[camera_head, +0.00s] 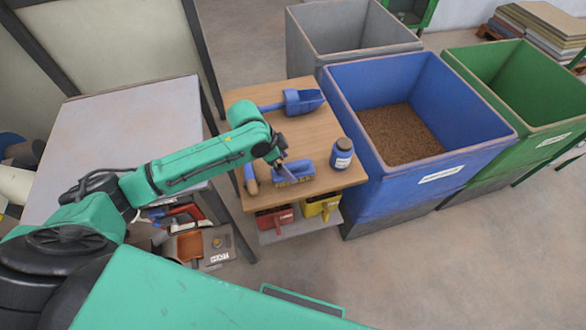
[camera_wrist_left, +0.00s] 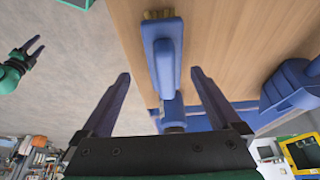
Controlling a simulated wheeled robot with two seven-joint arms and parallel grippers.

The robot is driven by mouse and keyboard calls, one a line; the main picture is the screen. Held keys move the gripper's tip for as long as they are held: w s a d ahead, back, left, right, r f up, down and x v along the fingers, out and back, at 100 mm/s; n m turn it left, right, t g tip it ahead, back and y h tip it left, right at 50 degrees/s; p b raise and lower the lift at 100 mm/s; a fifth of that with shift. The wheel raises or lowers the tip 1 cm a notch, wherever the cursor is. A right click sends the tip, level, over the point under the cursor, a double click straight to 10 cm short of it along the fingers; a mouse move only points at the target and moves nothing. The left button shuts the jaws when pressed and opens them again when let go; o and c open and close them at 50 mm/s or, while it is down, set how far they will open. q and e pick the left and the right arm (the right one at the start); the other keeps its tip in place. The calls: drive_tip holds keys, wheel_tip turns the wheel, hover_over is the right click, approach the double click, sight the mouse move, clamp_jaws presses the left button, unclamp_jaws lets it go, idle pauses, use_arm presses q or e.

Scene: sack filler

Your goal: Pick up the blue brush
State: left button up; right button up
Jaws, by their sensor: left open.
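The blue brush (camera_head: 300,168) with yellowish bristles lies on the wooden table, near its front edge. My left gripper (camera_head: 281,161) is just over the left part of the brush. In the left wrist view, the blue brush (camera_wrist_left: 165,58) shows between the two open fingers of the left gripper (camera_wrist_left: 161,76), with clear gaps on both sides. Its bristles peek out at the top of that picture. Whether the fingers reach down beside it, I cannot tell. My right gripper (camera_wrist_left: 32,50) shows far off at the left of the wrist view, its fingers apart.
A blue jar (camera_head: 341,154) stands right of the brush, and a wooden-handled tool (camera_head: 251,181) lies to its left. A blue scoop (camera_head: 302,101) lies at the back of the table. A blue bin (camera_head: 440,180) borders the table's right side. Red and yellow boxes sit below.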

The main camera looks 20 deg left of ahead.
sight(293, 171)
use_arm(q)
drive_tip(key=x, duration=0.2)
drive_tip(key=p+x, duration=0.1)
drive_tip(key=x, duration=0.3)
drive_tip(key=shift+w+a+f, duration=0.1)
drive_tip(key=shift+w+a, duration=0.15)
drive_tip(key=shift+a, duration=0.15)
drive_tip(key=shift+d+f, duration=0.15)
drive_tip(key=shift+f, duration=0.15)
drive_tip(key=c, duration=1.5)
clamp_jaws()
use_arm(e)
drive_tip(key=shift+w+a+r, duration=0.2)
drive_tip(key=shift+w+r, duration=0.2)
drive_tip(key=shift+w, duration=0.15)
drive_tip(key=shift+w+a+r, duration=0.15)
drive_tip(key=shift+w+r, duration=0.2)
drive_tip(key=shift+w, duration=0.15)
use_arm(q)
drive_tip(key=shift+r, duration=0.1)
